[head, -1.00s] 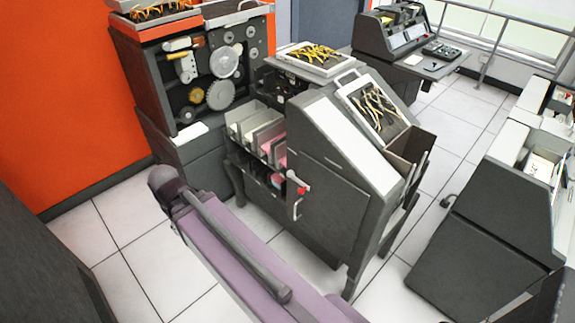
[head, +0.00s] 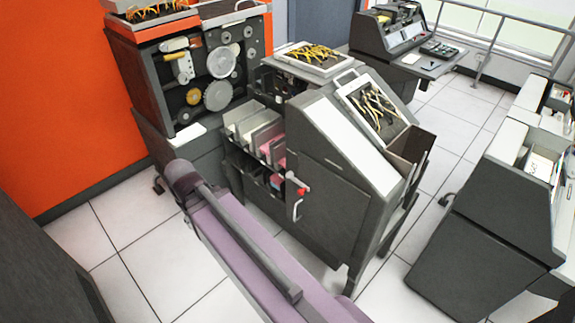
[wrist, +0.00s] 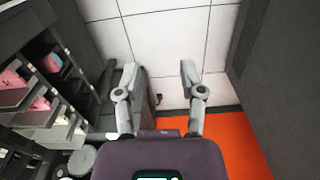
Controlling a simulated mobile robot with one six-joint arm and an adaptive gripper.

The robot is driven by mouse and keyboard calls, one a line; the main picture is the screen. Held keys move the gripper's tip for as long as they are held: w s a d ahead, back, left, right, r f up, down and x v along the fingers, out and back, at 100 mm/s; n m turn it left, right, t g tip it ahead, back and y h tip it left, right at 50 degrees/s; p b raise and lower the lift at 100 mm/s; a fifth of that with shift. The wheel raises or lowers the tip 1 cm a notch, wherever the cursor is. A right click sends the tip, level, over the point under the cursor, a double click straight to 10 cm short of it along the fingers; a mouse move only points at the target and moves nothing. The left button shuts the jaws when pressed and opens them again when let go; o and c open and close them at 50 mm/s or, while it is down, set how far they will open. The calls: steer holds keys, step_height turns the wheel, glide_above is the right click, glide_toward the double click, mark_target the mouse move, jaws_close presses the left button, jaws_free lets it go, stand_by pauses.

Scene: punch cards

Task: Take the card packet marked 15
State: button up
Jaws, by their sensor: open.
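Pink card packets (head: 272,143) and pale cards sit in the upper slots of the grey card machine (head: 325,205) in the middle of the head view. More packets lie in its lower compartments. In the wrist view pink packets (wrist: 39,103) and a bluish one (wrist: 52,62) show in the compartments at the left. No number can be read, so I cannot tell which packet is marked 15. My gripper (wrist: 159,76) is open and empty in the wrist view, over the floor and to the right of the compartments. My arm hides it in the head view.
A tall machine with wheels (head: 215,75) stands against the orange wall (head: 60,100). A red-knobbed lever (head: 300,191) sticks out beside the packet compartments. A dark panel (wrist: 285,75) stands right of my gripper. Tiled floor (head: 120,230) is clear at the left.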

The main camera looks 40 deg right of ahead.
steer(key=w+f+m+t+y+b, duration=0.1)
steer(key=w+f+t+y+b, duration=0.1)
steer(key=w+t+b, duration=0.5)
steer(key=w+f+m+t+y+b, duration=0.1)
steer(key=w+f+m+t+b, duration=0.2)
steer(key=w, duration=0.8)
steer(key=w+d+r+m+t+h+b, duration=0.2)
steer(key=w+d+m+t+h+b, duration=0.1)
steer(key=w+d+m+t+b, duration=0.5)
steer(key=d+f+m+g+h+b, duration=0.2)
steer(key=d+m+h+b, duration=0.4)
steer(key=d, duration=0.3)
steer(key=d+f+m+g+h+b, duration=0.1)
steer(key=d+f+m+h+b, duration=0.2)
steer(key=d+m+h+b, duration=0.35)
steer(key=s+d+f+m+g+h+b, duration=0.4)
steer(key=s+d+f+m+g+b, duration=0.2)
steer(key=s+d+f+m+g, duration=0.4)
steer(key=d+f+g, duration=0.2)
steer(key=d+g, duration=0.1)
steer(key=shift+f+m+g+b, duration=0.3)
steer(key=shift+m+g+b, duration=0.05)
steer(key=shift+g+b, duration=0.05)
steer(key=shift+w+d, duration=0.1)
steer(key=shift+d, duration=0.2)
